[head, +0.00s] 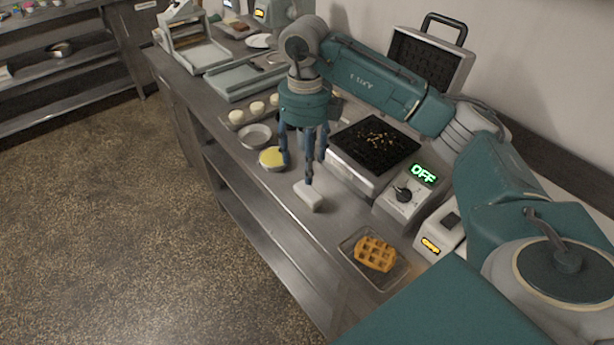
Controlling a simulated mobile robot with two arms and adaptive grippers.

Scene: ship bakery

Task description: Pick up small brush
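My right gripper (297,172) hangs from the wrist above the front part of the steel counter, pointing down. Its blue fingers are spread apart and nothing shows held between them. A small pale block-shaped thing (309,197) lies on the counter right at the tip of one finger. It may be the small brush or its rest; I cannot tell which, nor whether the finger touches it. No brush with clear bristles can be made out. My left gripper is not in view.
A bowl with yellow content (271,158) stands close left of the gripper, with an empty bowl (255,136) behind. An open waffle iron (350,172) is at right. A waffle (375,254) lies on a tray (356,262) in front. Open floor lies left of the counter.

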